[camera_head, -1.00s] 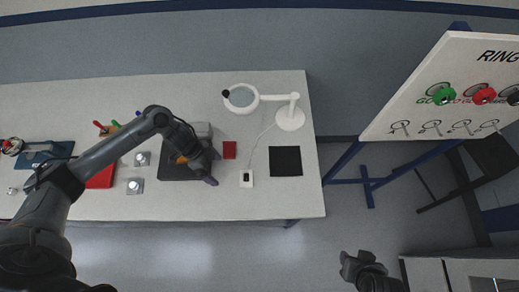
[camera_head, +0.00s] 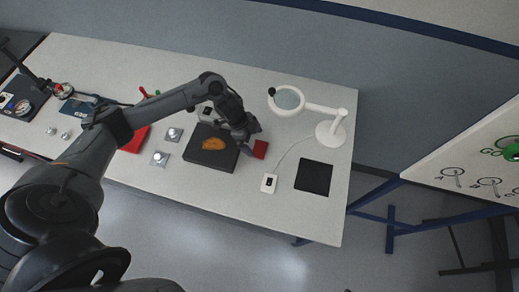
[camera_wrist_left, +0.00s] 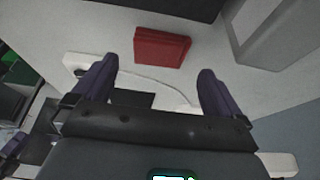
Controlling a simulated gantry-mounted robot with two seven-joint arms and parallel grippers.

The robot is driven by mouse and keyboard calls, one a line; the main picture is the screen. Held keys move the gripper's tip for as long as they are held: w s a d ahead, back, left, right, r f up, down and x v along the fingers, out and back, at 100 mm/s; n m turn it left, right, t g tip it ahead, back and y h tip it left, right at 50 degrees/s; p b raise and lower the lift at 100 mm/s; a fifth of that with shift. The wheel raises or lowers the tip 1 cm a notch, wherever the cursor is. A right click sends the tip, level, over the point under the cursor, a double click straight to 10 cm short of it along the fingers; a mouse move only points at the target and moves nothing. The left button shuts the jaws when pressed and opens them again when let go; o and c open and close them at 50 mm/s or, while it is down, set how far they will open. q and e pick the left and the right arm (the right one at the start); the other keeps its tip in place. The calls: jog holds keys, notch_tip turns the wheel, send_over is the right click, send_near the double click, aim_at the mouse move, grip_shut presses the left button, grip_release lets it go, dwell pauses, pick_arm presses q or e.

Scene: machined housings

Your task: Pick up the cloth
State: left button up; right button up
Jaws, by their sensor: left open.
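The cloth (camera_head: 260,149) looks like a small red folded pad lying flat on the light table, just right of the black block. It also shows in the left wrist view as a layered red cloth (camera_wrist_left: 162,47), ahead of and between the fingertips. My left gripper (camera_head: 250,133) is right beside the cloth in the head view, behind and slightly left of it. In the left wrist view my left gripper (camera_wrist_left: 155,70) has its two purple fingers spread with nothing between them. Its height above the table is hard to tell. My right gripper is out of view.
A black block (camera_head: 210,160) with an orange patch (camera_head: 214,144) sits left of the cloth. A magnifier lamp (camera_head: 330,130) stands to the right.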

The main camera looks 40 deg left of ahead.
aim_at(259, 149)
pick_arm(q)
jog(key=shift+x, duration=2.55)
jog(key=shift+s, duration=0.1)
jog(key=shift+c, duration=0.5)
jog(key=c, duration=1)
